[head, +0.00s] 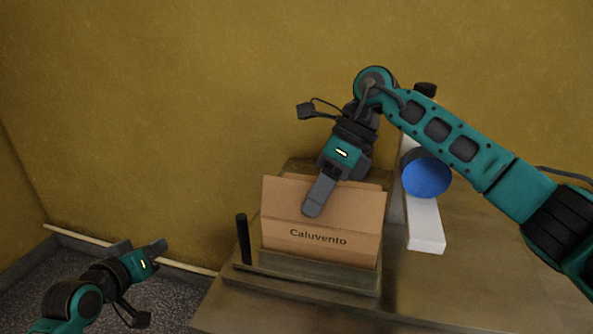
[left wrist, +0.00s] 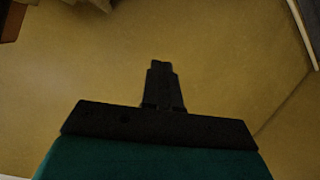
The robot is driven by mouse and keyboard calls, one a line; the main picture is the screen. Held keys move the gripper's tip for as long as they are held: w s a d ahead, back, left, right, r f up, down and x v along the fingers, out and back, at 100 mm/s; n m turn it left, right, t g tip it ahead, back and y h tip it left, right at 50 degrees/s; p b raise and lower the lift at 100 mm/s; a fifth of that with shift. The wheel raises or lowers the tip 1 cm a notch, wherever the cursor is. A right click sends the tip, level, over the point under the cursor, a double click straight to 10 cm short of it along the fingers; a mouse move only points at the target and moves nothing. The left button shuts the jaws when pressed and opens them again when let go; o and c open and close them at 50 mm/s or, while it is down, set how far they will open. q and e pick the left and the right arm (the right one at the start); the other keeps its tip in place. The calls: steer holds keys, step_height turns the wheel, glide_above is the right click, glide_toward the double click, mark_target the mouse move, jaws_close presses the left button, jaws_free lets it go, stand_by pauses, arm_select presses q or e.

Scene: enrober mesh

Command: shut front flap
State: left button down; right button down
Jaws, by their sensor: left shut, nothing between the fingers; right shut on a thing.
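A brown cardboard box (head: 318,239) marked "Caluvento" stands in a dark metal tray on the table. Its front flap (head: 350,208) rises above the crease over the lettering, roughly upright; the box's inside is mostly hidden behind it. My right gripper (head: 313,207) reaches down over the box from above. Its fingers overlap the flap's left-middle part and are shut on it. My left gripper (head: 158,246) is shut and empty, off to the left of the table and well apart from the box. Its closed fingers also show in the left wrist view (left wrist: 163,70).
A dark upright post (head: 243,238) stands at the tray's left corner. A blue cylinder (head: 427,179) and a white bar (head: 426,234) are right of the box. The table (head: 460,290) is clear at front right. A yellow wall (head: 200,100) rises behind.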

arm_select(q)
steer(key=w+d+r+m+g+h, duration=0.1)
steer(key=d+r+m+g+h, duration=0.3)
steer(key=d+r, duration=0.5)
steer(key=w+d+r+m+g+h, duration=0.1)
steer(key=d+r+m+h, duration=0.1)
steer(key=d+r+m, duration=0.75)
steer(key=s+d+r+m+g+y, duration=0.3)
steer(key=s+d+r+m+g, duration=0.15)
steer(key=s+r+m, duration=0.55)
steer(key=y, duration=0.1)
glide_toward(309, 188)
step_height(309, 188, down, 3)
steer(key=s+d, duration=0.1)
steer(key=shift+w+d+f+n+g, duration=0.15)
steer(key=shift+w+d+f, duration=0.1)
steer(key=shift+w, duration=0.3)
steer(key=shift+w+d+f+g, duration=0.15)
steer(key=shift+w+d+f, duration=0.1)
steer(key=shift+w, duration=0.25)
steer(key=shift+w+d+f+n+g, duration=0.15)
steer(key=shift+w+f, duration=0.1)
steer(key=shift+w, duration=0.3)
